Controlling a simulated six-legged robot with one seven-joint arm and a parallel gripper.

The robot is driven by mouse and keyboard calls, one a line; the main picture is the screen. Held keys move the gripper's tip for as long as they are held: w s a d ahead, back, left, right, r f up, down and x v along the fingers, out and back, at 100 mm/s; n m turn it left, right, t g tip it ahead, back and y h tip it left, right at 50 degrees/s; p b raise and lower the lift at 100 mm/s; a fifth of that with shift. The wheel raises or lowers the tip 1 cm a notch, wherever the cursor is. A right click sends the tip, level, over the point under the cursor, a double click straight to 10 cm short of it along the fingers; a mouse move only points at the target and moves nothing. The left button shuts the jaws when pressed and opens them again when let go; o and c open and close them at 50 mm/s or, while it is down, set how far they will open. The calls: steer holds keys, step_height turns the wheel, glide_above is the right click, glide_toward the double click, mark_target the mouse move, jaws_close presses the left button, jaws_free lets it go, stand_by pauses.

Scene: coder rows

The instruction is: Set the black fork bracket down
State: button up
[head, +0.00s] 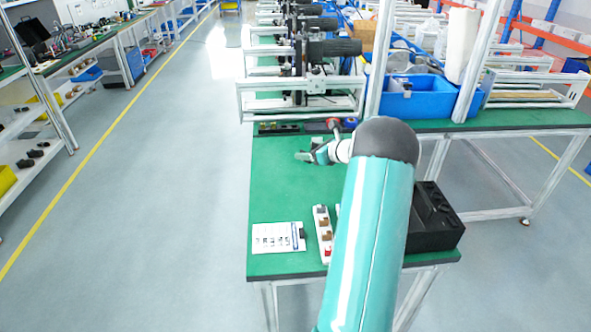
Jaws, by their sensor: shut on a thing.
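My teal arm crosses the front of the head view, and my gripper (312,156) is over the green table top (276,192), in its far half. The gripper is small in this view and its jaws are shut on a small dark grey piece (302,156), taken to be the black fork bracket. The piece's shape is too small to make out. I cannot tell whether it touches the table or hangs just above it.
A printed sheet (276,238) and a white strip (322,226) with small brown blocks lie at the near edge. A black box (436,222) stands at the near right, partly behind my arm. A metal frame (262,98) and blue bin (418,104) bound the far side. The table's left middle is clear.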

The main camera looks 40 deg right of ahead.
glide_above(295, 175)
steer(key=f, duration=0.5)
steer(key=shift+s+d+f, duration=0.15)
steer(key=shift+s+f, duration=0.05)
steer(key=shift+s, duration=0.05)
steer(key=shift+w+f, duration=0.15)
steer(key=shift+f, duration=0.75)
steer(key=shift+w+f, duration=0.1)
steer(key=shift+f, duration=0.8)
steer(key=shift+f, duration=0.2)
steer(key=o, duration=1)
steer(key=shift+o, duration=0.2)
steer(key=shift+r, duration=0.1)
